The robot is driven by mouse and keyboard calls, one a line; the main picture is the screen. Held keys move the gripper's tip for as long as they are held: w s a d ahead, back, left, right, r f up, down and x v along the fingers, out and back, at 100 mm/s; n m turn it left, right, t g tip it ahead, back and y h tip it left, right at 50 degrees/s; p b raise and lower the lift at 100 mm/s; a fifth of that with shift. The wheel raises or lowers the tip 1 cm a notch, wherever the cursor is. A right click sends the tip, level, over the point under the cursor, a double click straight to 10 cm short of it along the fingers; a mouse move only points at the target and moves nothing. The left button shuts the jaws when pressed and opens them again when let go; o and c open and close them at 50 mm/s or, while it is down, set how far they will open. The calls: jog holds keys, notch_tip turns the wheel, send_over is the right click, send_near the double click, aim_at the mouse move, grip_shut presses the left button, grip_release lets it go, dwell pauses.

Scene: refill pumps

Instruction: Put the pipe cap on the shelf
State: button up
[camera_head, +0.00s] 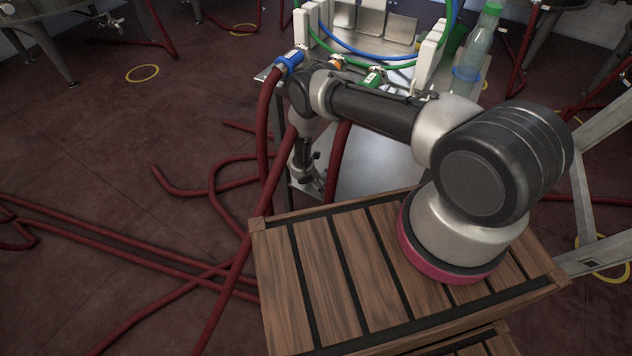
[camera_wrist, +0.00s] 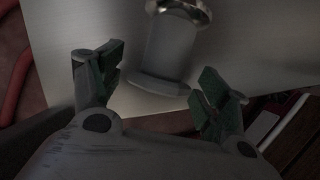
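My gripper (camera_head: 303,172) hangs down beside the front left of a metal cart (camera_head: 385,165), and the arm hides part of it in the head view. In the wrist view my gripper (camera_wrist: 160,82) is open, its two dark green pads spread apart. A grey metal cylinder (camera_wrist: 170,45) with a wide flange and a shiny ring, likely the pipe cap, shows between and beyond the fingertips. I see no pad closed on it. A flat pale metal sheet (camera_wrist: 262,45), likely the cart's shelf, lies behind it. I cannot tell whether the cylinder touches the sheet.
My wooden slatted deck (camera_head: 325,270) fills the foreground. Red hoses (camera_head: 215,265) run over the dark red floor and beside the cart. A blue coupling (camera_head: 289,61), a green coupling (camera_head: 371,78) and a clear bottle (camera_head: 473,50) are at the cart's top. A metal frame (camera_head: 590,190) stands right.

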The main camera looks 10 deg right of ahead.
jog(key=shift+r, duration=0.1)
jog(key=v, duration=1.2)
